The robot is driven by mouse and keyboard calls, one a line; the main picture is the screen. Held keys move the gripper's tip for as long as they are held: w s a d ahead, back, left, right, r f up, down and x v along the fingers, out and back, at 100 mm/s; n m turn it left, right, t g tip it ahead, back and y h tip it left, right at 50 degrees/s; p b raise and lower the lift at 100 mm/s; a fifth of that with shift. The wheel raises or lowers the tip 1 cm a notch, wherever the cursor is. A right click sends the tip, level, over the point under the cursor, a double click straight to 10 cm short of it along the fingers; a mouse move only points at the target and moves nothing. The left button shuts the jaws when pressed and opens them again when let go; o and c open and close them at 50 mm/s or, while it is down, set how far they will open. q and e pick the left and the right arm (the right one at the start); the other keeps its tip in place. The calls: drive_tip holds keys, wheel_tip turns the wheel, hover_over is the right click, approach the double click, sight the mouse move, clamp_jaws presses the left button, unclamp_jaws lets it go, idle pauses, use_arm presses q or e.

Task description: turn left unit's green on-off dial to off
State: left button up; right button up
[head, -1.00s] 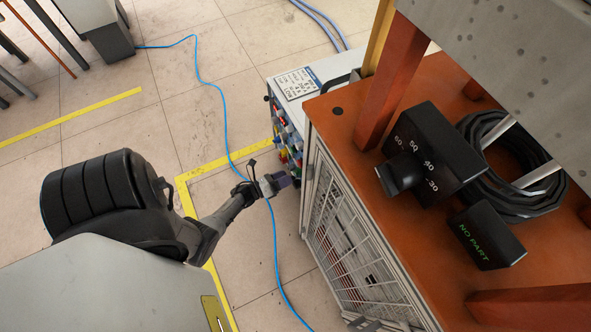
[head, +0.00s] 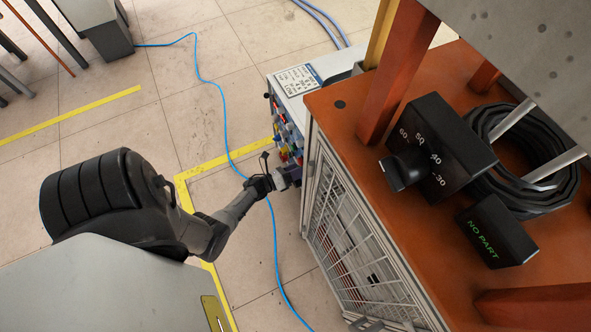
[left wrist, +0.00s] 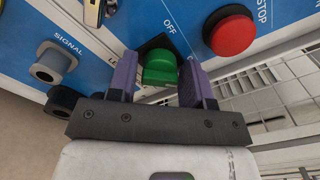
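The green on-off dial (left wrist: 160,68) shows in the left wrist view on a blue panel (left wrist: 150,20), below the word OFF. My left gripper (left wrist: 158,62) is open, with one purple finger on each side of the dial. A gap shows on the left of the dial; the right finger is closer, and I cannot tell whether it touches. In the head view my left gripper (head: 288,178) is at the knobbed front of the left unit (head: 300,82). The dial cannot be made out there. My right gripper is not in view.
A red STOP button (left wrist: 230,33) is just right of the dial. A grey SIGNAL knob (left wrist: 52,63) and a black knob (left wrist: 62,101) are to the left. An orange-topped cabinet (head: 345,110) stands beside the unit. A blue cable (head: 225,110) lies on the floor.

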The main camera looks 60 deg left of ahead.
use_arm(q)
drive_tip(key=c, duration=0.6)
drive_tip(key=shift+n, duration=0.3)
drive_tip(key=n, duration=0.7)
drive_tip(key=shift+n, duration=0.3)
drive_tip(key=n, duration=0.4)
drive_tip(key=shift+n+p, duration=0.3)
drive_tip(key=n, duration=0.4)
drive_tip(key=shift+f+n, duration=0.1)
drive_tip(key=shift+n, duration=0.6)
